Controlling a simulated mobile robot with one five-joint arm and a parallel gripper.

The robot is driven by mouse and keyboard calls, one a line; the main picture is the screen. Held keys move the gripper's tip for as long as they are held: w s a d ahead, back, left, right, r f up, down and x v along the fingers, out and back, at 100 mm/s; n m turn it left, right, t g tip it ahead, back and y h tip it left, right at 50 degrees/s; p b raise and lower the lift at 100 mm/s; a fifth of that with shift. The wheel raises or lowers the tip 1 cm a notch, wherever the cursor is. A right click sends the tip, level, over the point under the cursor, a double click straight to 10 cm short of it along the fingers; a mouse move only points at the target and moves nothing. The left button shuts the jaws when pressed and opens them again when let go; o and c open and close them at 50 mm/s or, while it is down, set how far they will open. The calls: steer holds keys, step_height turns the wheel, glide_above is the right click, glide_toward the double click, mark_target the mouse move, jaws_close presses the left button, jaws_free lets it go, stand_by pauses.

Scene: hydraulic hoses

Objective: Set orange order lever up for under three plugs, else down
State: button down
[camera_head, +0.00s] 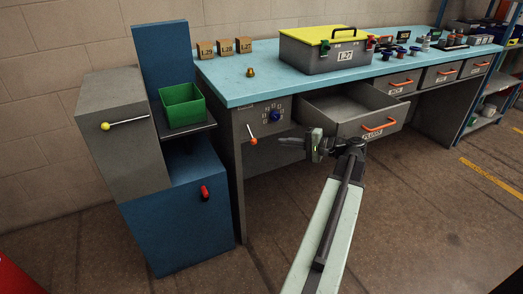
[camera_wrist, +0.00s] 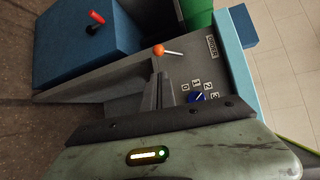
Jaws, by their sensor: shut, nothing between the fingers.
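The orange-knobbed lever (camera_head: 253,141) is on the grey panel at the bench's left end, its knob hanging below its pivot. In the wrist view the lever (camera_wrist: 158,50) lies just beyond my fingers, with its knob pointing away from the bench top. My gripper (camera_head: 284,141) is shut and empty, to the right of the knob; in the wrist view its fingertips (camera_wrist: 165,76) appear apart from the lever. The drawer labelled PLUGS (camera_head: 372,133) is pulled open; no plugs show in its visible inside. A small brass fitting (camera_head: 250,72) stands on the bench top.
A blue dial (camera_head: 275,116) with numbers sits right of the lever. The grey cabinet (camera_head: 125,130) with a yellow-knobbed lever, the green bin (camera_head: 183,105) and the blue box with a red lever (camera_head: 205,193) stand left. The open drawer juts out behind my arm.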

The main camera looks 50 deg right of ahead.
mark_target(251, 134)
steer(key=shift+r, duration=0.1)
steer(key=b+x, duration=0.1)
steer(key=x, duration=0.9)
steer(key=shift+b, duration=0.35)
